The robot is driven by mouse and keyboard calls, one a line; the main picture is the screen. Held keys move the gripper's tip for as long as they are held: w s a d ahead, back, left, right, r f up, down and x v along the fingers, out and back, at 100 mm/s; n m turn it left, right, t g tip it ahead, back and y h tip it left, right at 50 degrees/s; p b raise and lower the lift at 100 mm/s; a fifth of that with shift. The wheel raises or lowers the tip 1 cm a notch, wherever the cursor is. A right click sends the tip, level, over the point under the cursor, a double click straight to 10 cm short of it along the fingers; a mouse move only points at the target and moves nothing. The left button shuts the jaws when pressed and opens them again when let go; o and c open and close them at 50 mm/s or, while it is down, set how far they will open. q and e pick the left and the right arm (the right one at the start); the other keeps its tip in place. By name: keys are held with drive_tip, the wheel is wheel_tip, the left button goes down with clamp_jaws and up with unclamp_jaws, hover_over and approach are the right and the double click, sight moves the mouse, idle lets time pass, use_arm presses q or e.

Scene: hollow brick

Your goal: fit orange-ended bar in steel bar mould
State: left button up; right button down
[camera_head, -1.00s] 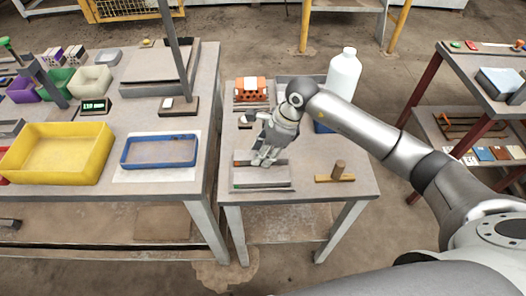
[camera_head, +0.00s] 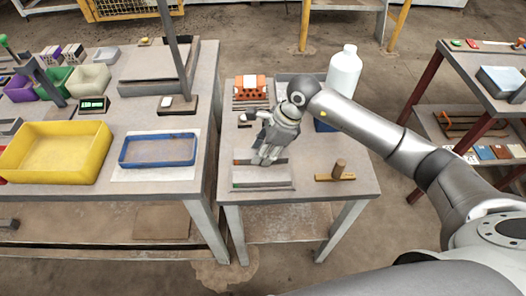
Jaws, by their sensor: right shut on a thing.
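The steel bar mould (camera_head: 263,183) lies near the front left of the middle table, a grey block with long straight edges. My right gripper (camera_head: 264,160) points down at the mould's far side and is shut on the orange-ended bar. The bar's small orange end (camera_head: 237,162) shows left of the fingers; most of the bar is hidden by them. I cannot tell whether the bar touches the mould. My left gripper is not in view.
A wooden-handled tool (camera_head: 336,176) lies right of the mould. An orange hollow brick (camera_head: 251,87) and a white bottle (camera_head: 343,72) stand farther back. A blue tray (camera_head: 158,150) and a yellow bin (camera_head: 57,150) are on the left table, across a narrow gap.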

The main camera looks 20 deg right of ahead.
drive_tip(key=shift+w+r, duration=0.1)
drive_tip(key=shift+r, duration=0.4)
idle(1.1)
drive_tip(key=shift+f+b, duration=0.7)
drive_tip(key=shift+b, duration=0.15)
